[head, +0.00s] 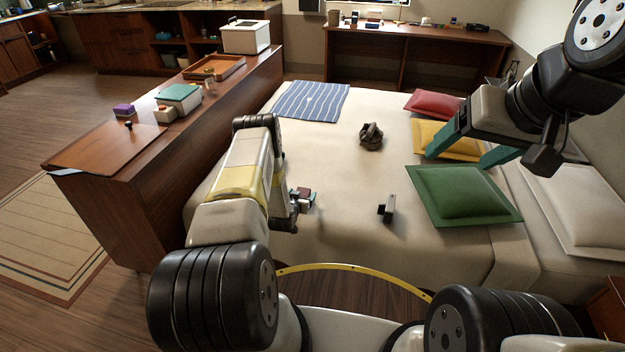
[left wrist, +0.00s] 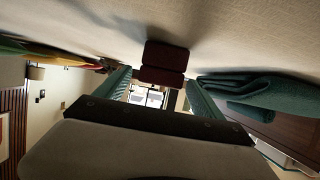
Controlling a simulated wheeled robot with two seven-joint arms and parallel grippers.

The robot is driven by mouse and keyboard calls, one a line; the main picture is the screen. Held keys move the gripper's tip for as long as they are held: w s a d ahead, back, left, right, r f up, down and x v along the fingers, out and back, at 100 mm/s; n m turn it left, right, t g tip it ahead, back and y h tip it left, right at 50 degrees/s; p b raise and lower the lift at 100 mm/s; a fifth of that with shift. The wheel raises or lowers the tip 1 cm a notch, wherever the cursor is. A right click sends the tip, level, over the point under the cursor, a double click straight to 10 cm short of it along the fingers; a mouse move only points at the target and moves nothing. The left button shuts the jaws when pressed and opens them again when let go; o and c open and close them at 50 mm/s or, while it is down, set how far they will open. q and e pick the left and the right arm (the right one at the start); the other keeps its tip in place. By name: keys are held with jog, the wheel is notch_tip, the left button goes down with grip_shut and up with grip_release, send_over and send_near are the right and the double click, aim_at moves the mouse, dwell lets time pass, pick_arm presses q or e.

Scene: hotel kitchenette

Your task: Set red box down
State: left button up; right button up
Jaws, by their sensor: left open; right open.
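A small dark red box (head: 304,192) is low over or on the pale bed cover (head: 340,165), at the tip of my left gripper (head: 302,200). Part of it is hidden by the gripper. In the left wrist view, the red box (left wrist: 165,62) shows at the bed surface, in line with the gap between the teal fingers of my left gripper (left wrist: 160,92). The fingers are apart, with gaps beside the box. I cannot tell whether its whole underside touches the bed. My right gripper (head: 473,158) is open and empty above the pillows at the right.
A small dark block (head: 388,208) and a dark rounded object (head: 371,137) are on the bed. A striped blue cloth (head: 311,101) lies at the far left. Green (head: 463,194), yellow and red pillows line the right. The middle is clear. A wooden counter (head: 160,160) borders the left.

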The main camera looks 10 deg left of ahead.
aim_at(304, 190)
pick_arm(q)
jog(key=x, duration=0.5)
jog(key=shift+d, duration=0.1)
jog(key=shift+c, duration=0.5)
jog(key=c, duration=1.4)
